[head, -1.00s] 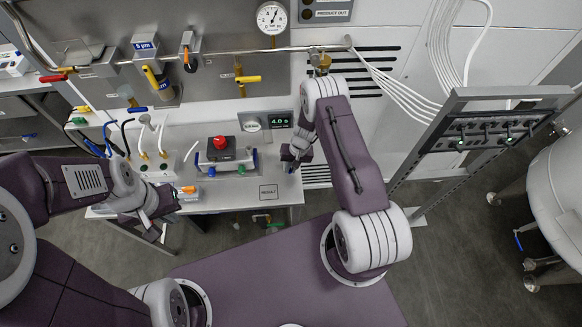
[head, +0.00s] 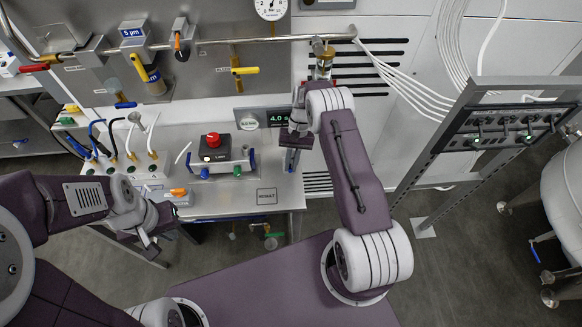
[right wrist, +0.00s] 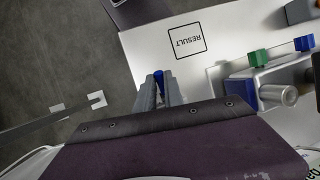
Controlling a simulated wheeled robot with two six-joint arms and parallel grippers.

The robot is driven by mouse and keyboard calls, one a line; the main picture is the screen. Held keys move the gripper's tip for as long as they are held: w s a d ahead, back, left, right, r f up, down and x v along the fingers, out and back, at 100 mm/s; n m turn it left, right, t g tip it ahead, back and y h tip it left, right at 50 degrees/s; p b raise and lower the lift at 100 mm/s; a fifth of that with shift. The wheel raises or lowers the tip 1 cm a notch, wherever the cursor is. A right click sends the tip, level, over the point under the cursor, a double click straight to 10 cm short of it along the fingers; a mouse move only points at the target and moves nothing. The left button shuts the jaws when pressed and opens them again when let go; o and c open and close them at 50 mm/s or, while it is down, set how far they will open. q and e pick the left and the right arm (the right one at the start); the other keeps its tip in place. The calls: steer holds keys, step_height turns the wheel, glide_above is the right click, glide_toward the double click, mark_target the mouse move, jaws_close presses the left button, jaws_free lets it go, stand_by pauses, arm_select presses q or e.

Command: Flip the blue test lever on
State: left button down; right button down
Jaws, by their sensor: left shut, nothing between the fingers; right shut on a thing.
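My right gripper (head: 290,162) hangs over the right end of the white bench, right of the red-button device (head: 215,155). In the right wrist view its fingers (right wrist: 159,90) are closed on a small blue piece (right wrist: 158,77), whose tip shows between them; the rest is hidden. The device bears blue pieces at its left (head: 188,160) and right (head: 252,157) and a green one (head: 237,171). I cannot tell which blue part is the test lever. My left gripper (head: 150,247) is shut and empty, low at the bench's front left.
A square RESULT mark (head: 266,196) lies on clear bench top (head: 283,190). A lit green display (head: 279,118) stands behind my right gripper. Hoses and fittings (head: 130,150) crowd the bench's left. A rack (head: 490,130) stands to the right.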

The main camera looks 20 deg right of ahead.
steer(key=c, duration=1.5)
jaws_free()
steer(key=shift+o, duration=0.2)
steer(key=shift+w+d+r+b, duration=0.1)
steer(key=shift+w+r+b, duration=0.1)
steer(key=shift+r+b, duration=0.1)
steer(key=b+v, duration=0.2)
steer(key=v, duration=0.5)
steer(key=shift+d+r+b, duration=0.1)
steer(key=shift+r+b, duration=0.2)
steer(key=shift+r, duration=0.05)
steer(key=shift+w+r, duration=0.1)
steer(key=shift+r, duration=0.25)
